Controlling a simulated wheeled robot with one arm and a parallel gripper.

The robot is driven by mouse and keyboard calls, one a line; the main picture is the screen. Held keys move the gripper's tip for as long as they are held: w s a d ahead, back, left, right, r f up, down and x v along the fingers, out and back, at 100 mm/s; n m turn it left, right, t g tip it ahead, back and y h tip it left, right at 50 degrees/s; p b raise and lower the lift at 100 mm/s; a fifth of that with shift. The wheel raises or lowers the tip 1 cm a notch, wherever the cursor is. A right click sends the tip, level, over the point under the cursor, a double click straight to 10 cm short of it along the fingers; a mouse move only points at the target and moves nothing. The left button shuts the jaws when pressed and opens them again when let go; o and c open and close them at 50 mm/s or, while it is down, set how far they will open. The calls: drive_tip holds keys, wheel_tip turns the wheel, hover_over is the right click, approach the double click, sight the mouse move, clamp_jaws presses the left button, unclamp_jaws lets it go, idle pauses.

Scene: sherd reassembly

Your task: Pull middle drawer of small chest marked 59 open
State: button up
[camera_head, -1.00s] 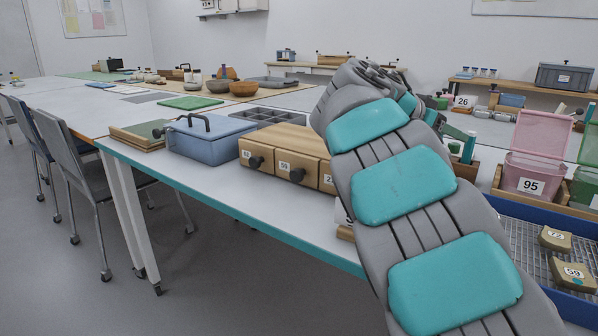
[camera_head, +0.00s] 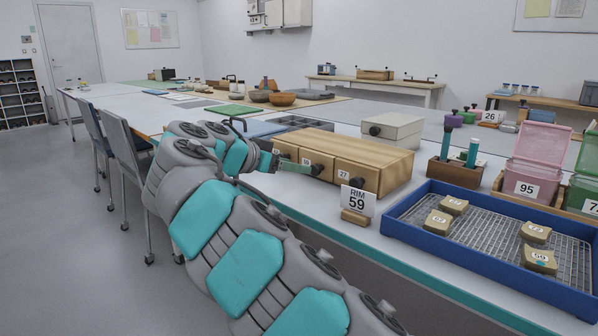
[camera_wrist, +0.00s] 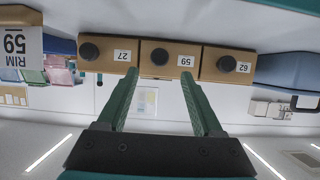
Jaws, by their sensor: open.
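The small wooden chest (camera_head: 350,150) stands on the table with three drawers side by side, all looking shut. In the wrist view, which is upside down, the middle drawer (camera_wrist: 172,72) carries the label 59 and a dark round knob (camera_wrist: 159,56). The label 27 drawer (camera_wrist: 108,67) is on its left there and the label 62 drawer (camera_wrist: 228,78) on its right. My gripper (camera_wrist: 160,78) is open and empty, its two green fingers pointing at the middle drawer, one to each side of its knob. In the head view my gripper (camera_head: 290,165) is in front of the chest; the middle knob is partly hidden.
A sign reading RIM 59 (camera_head: 357,201) stands by the chest's near right corner. A blue tray (camera_head: 400,229) with sherds lies to the right. A grey box (camera_head: 398,130) is behind the chest, a blue box (camera_head: 258,129) to its left.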

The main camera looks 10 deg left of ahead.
sight(332, 159)
drive_tip(key=x, duration=0.7)
drive_tip(key=shift+w+d, duration=0.1)
drive_tip(key=shift+d, duration=0.1)
drive_tip(key=shift+c, duration=0.3)
clamp_jaws()
idle(0.8)
